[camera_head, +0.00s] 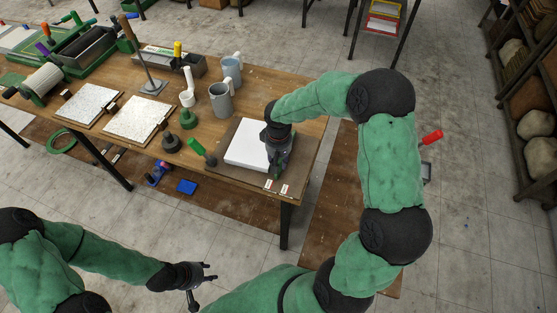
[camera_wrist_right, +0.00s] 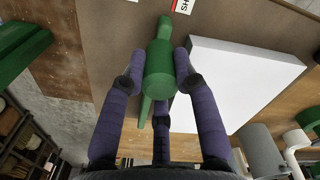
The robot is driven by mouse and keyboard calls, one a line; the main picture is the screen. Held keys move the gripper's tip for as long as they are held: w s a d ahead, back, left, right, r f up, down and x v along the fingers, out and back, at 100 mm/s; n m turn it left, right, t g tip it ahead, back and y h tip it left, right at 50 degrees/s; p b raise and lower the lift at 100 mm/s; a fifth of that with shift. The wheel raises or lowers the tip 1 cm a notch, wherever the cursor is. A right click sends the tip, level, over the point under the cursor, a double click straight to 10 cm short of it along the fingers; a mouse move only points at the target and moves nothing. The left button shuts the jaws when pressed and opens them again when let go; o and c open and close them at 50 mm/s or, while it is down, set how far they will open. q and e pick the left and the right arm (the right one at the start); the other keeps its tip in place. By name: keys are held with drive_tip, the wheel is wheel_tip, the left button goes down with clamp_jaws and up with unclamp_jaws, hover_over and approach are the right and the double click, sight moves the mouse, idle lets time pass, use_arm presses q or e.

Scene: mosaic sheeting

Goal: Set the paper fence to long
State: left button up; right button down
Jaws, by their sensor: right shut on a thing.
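The paper fence, a green bar with a round green knob (camera_wrist_right: 159,68), shows in the right wrist view. My right gripper (camera_wrist_right: 160,84) is shut on the knob with its purple fingers around it. In the head view my right gripper (camera_head: 277,160) is low over the brown board (camera_head: 229,173), at the right side of the white paper stack (camera_head: 245,146). The paper also shows in the wrist view (camera_wrist_right: 240,75), beside the fence. A label (camera_wrist_right: 184,5) starting "SH" lies near the fence's end. My left gripper (camera_head: 203,283) is open and empty, away from the table.
Two small labels (camera_head: 277,187) sit at the board's front edge. A green-handled tool (camera_head: 202,152) lies left of the paper. Shelves (camera_head: 530,110) stand at the far right.

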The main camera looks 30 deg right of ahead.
drive_tip(key=s+d, duration=0.4)
drive_tip(key=shift+s, duration=0.25)
drive_tip(key=c, duration=0.9)
unclamp_jaws()
drive_tip(key=shift+c, duration=0.2)
drive_tip(key=shift+r, duration=0.1)
wheel_tip(320, 180, up, 12)
